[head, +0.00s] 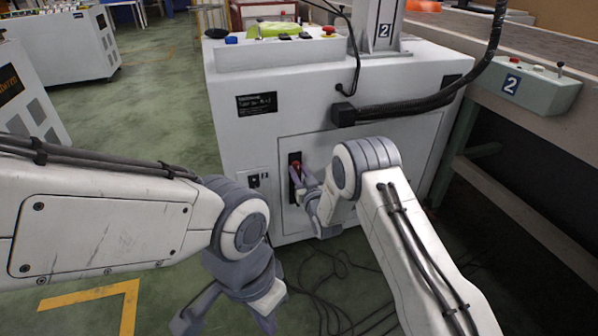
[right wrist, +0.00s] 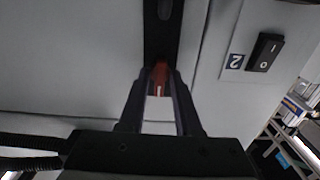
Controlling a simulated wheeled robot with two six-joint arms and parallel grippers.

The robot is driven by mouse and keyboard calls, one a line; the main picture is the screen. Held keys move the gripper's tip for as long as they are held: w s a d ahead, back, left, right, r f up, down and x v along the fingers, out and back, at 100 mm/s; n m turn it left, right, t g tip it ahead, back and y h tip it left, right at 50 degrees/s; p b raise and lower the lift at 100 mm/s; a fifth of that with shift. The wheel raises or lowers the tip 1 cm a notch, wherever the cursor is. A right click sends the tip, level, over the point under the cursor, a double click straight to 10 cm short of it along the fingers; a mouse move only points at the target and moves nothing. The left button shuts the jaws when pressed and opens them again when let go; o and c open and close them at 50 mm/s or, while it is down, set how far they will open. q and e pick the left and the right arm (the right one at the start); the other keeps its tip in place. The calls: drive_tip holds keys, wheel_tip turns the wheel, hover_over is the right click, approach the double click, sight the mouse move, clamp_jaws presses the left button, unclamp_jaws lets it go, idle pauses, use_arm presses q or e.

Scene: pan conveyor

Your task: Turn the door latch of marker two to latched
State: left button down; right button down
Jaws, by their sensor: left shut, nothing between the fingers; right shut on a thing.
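The door latch is a red handle (head: 296,168) on a dark upright plate (head: 292,157), set in the front door (head: 325,150) of the white marker cabinet. My right gripper (head: 299,184) is at the latch and shut on the red handle. In the right wrist view the red handle (right wrist: 160,74) with a pale line lies between the fingers (right wrist: 160,95), in line with the dark plate (right wrist: 163,25). The fingers partly hide the handle, so its exact angle is hard to tell. My left gripper (head: 232,316) is shut and empty, low in front of the cabinet, apart from it.
The rocker switch (right wrist: 267,50) beside a "2" label (right wrist: 235,62) is near the latch. A thick black hose (head: 425,104) crosses the cabinet's upper front. A conveyor with a "2" control box (head: 525,84) stands at right. Cables (head: 345,285) lie on the floor. Open green floor is at left.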

drive_tip(key=shift+n, duration=0.3)
drive_tip(key=c, duration=0.9)
unclamp_jaws()
drive_tip(key=shift+p+v, duration=1.95)
drive_tip(key=shift+v, duration=3.3)
drive_tip(key=shift+a+r, duration=0.1)
